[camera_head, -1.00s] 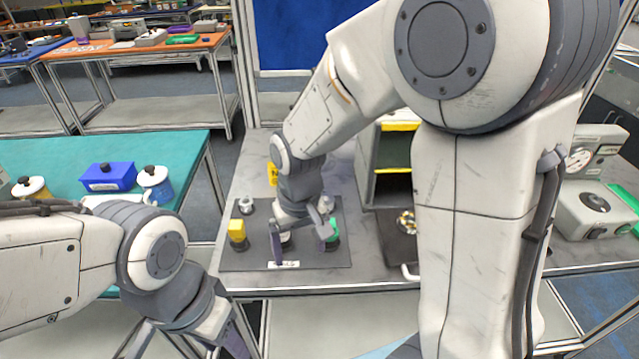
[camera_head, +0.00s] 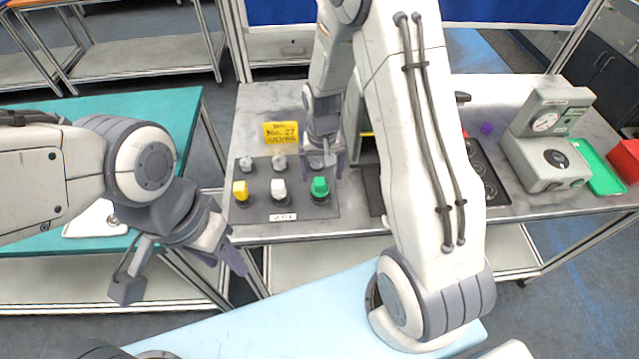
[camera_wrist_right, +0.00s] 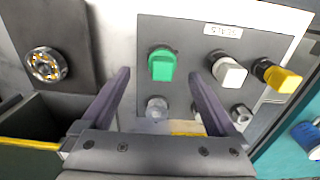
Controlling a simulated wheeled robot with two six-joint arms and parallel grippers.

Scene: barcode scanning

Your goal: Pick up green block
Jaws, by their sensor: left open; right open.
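The green block (camera_head: 320,186) sits on a dark round base at the right of the front row on a dark grey board (camera_head: 300,210). In the right wrist view the green block (camera_wrist_right: 161,64) shows beyond and between my open fingers, with nothing touching it. My right gripper (camera_head: 325,170) is open and empty, above the board just behind the green block; its fingers also show in the right wrist view (camera_wrist_right: 160,95). My left gripper (camera_head: 185,283) is open and empty, in front of the tables at the left.
A white block (camera_head: 278,187) and a yellow block (camera_head: 240,189) stand left of the green one. Small metal pieces (camera_head: 246,164) stand behind them. A yellow sign (camera_head: 281,133) stands at the back. A grey scale (camera_head: 547,145) is at the right.

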